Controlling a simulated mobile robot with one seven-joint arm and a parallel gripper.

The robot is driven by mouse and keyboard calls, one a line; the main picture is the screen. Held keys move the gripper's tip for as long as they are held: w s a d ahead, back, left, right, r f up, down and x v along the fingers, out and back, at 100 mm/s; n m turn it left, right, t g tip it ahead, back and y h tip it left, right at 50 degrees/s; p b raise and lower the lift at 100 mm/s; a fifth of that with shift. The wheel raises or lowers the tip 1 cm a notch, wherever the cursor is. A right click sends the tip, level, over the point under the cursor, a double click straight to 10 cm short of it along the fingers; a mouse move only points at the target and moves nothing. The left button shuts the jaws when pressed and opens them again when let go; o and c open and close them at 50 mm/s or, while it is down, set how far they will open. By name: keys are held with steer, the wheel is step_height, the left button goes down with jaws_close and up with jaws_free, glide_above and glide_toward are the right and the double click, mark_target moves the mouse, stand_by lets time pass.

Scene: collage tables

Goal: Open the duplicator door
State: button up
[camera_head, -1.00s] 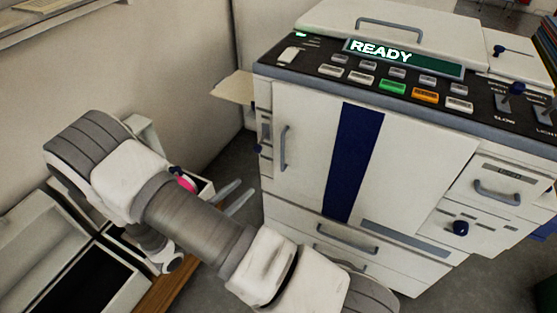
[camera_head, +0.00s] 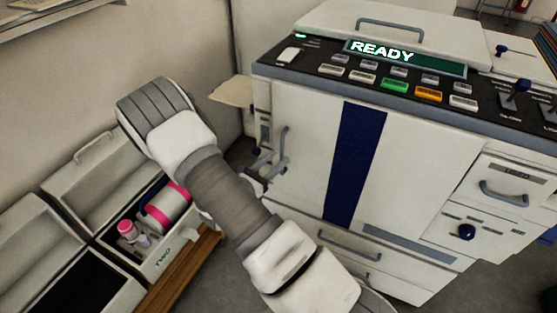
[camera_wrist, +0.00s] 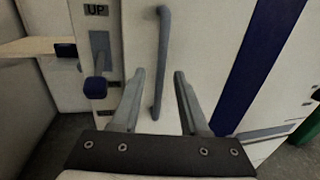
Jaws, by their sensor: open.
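The duplicator (camera_head: 300,170) is a white machine with a dark control panel and a display reading READY. Its front door (camera_head: 300,130) is shut, with a blue vertical stripe. The door's grey vertical handle (camera_head: 284,146) is near the left edge, partly behind my gripper (camera_head: 274,160). In the wrist view, the handle (camera_wrist: 161,60) stands between the two fingers of my gripper (camera_wrist: 158,75), its lower end nearer the left finger. My gripper is open, and no grip on the handle shows. My arm hides part of the machine's lower left.
A blue knob (camera_wrist: 96,88) on a lever plate marked UP sits left of the door. A side tray (camera_head: 232,91) juts from the machine's left. Open boxes stand at lower left, one holding a pink-rimmed drum (camera_head: 165,205) and a pink-capped bottle (camera_head: 126,230).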

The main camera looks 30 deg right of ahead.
steer(key=shift+w+d, duration=0.3)
steer(key=shift+d, duration=0.35)
jaws_close()
stand_by(1.0)
